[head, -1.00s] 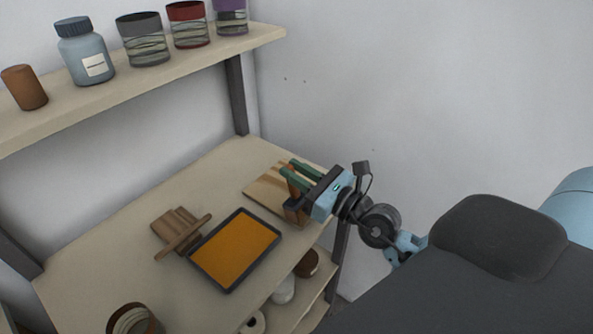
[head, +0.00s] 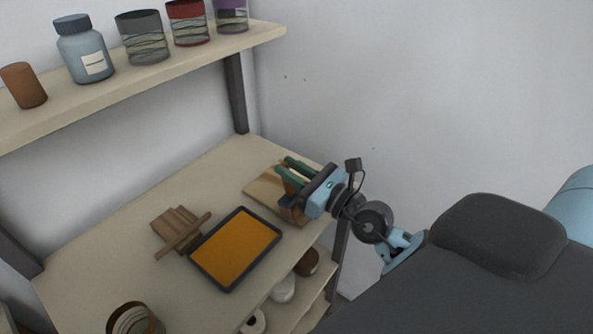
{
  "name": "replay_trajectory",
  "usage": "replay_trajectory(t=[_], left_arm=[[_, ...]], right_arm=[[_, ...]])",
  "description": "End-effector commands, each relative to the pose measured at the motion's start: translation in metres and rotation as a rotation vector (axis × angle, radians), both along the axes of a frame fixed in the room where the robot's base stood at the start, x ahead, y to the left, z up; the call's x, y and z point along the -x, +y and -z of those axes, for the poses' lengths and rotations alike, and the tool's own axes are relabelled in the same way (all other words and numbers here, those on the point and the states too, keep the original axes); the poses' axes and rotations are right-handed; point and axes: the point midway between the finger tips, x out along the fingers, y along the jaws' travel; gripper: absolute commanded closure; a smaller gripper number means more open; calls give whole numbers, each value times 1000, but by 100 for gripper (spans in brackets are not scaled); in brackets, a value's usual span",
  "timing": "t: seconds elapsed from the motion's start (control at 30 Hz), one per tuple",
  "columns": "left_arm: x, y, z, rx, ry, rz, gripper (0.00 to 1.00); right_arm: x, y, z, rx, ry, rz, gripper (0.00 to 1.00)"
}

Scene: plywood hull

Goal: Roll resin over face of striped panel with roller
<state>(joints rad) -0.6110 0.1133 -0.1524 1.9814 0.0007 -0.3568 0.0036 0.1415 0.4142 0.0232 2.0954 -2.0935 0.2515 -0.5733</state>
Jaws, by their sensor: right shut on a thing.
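The striped panel (head: 264,187) is a flat wooden board with light and darker bands, lying at the far right end of the bench. My right gripper (head: 287,171) is over the panel, its green fingers shut on the roller (head: 293,181). A brown part of the roller shows between the fingers; its lower part is mostly hidden, so I cannot tell whether it touches the panel. The resin tray (head: 191,248), dark-rimmed and filled with orange resin (head: 236,247), lies in front of the panel. My left gripper is not in view.
A slatted wooden stand (head: 175,229) with a crossbar sits left of the tray. A round container (head: 133,318) stands at the front left. The upper shelf (head: 150,80) holds a bottle (head: 84,50) and several jars. Bare bench lies behind the tray.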

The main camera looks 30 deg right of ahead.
Motion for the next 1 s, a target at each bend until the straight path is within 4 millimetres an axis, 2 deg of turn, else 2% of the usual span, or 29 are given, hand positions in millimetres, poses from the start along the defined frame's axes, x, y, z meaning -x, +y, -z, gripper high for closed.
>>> replay_trajectory(t=[0.2, 0.57, 1.0], left_arm=[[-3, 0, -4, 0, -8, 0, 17], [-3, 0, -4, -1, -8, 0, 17], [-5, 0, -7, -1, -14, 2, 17]], right_arm=[[-12, 5, -1, -1, -1, -2, 100], [-17, 6, 0, -1, 0, -1, 100], [-40, 15, 0, -1, 0, -1, 100]])
